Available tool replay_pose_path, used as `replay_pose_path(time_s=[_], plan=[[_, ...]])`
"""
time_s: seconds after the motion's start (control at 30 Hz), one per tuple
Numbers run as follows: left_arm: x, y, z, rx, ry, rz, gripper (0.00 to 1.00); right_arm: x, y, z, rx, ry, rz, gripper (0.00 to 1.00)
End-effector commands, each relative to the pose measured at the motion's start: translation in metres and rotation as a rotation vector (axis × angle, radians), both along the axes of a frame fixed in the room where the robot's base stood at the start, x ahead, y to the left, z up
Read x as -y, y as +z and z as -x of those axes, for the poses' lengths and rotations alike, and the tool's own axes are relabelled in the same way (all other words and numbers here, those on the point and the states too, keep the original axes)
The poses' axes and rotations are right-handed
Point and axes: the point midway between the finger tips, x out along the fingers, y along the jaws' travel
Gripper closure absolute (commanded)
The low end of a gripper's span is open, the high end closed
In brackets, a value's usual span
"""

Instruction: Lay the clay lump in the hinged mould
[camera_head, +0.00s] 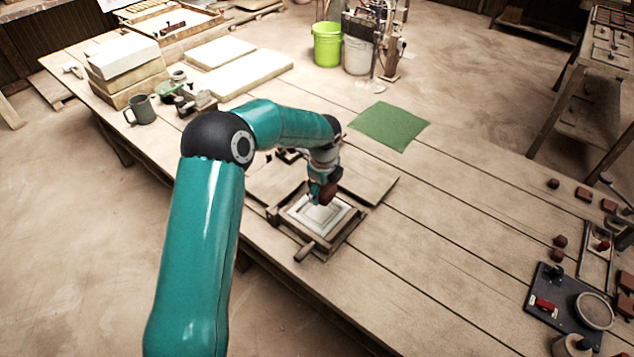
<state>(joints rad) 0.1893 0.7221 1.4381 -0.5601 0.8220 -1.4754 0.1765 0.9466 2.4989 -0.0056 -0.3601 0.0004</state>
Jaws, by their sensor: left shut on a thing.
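The hinged mould (348,232) lies on the wooden table, a dark wooden frame around a pale square recess, with a handle sticking out at its front. My left gripper (322,197) is over the far part of the mould and is shut on a reddish-brown clay lump (328,192). The lump is partly hidden by the fingers. I cannot tell whether it touches the mould. My right gripper is not in view.
A green mat (389,126) lies beyond the mould. A grey mug (140,111) and pale slabs (240,80) stand at the far left. Several small reddish lumps and blocks (583,194) and a dark tray (543,284) are at the right. The table between is clear.

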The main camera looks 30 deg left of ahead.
Motion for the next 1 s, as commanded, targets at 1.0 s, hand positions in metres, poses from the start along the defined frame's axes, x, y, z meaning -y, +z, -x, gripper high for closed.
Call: replay_pose_path(time_s=[1.0], plan=[[-0.014,-0.071,-0.004,0.000,-0.127,0.000,0.75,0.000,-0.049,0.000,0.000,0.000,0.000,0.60]])
